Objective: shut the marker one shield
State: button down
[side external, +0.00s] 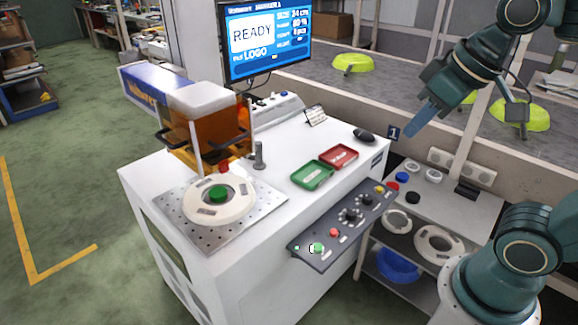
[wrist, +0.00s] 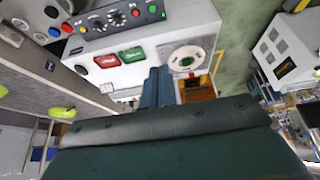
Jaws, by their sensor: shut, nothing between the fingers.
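The marker's orange see-through shield (side external: 209,132) is at the back of the white machine table, under a pale block, with dark handles at its sides. It stands up behind the round white fixture (side external: 219,199), which lies uncovered with a green disc (side external: 218,193) in its middle. The shield also shows in the wrist view (wrist: 197,88), partly hidden by my gripper. My gripper (side external: 422,118) is shut and empty, high at the right, well apart from the shield; its fingers show in the wrist view (wrist: 158,84).
A monitor (side external: 265,40) reading READY stands behind the table. Green (side external: 312,175) and red (side external: 339,156) trays lie on the table. A button panel (side external: 341,224) juts from its front. A shelf (side external: 445,200) with rings and caps stands at the right.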

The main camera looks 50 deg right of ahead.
jog(key=w+a+r, duration=0.1)
jog(key=w+r, duration=0.4)
jog(key=w, duration=0.5)
jog(key=w+a+g, duration=0.1)
jog(key=w+a, duration=0.3)
jog(key=w, duration=0.7)
jog(key=w+a+f+g, duration=0.1)
jog(key=w+a, duration=0.3)
jog(key=w, duration=0.7)
jog(key=shift+w+f+g, duration=0.25)
jog(key=shift+w+g, duration=0.15)
jog(key=shift+g, duration=0.2)
jog(key=shift+a, duration=0.1)
notch_tip(320, 180, down, 14)
jog(key=w, duration=0.2)
jog(key=shift+w+r, duration=0.15)
jog(key=shift+w, duration=0.1)
notch_tip(320, 180, down, 14)
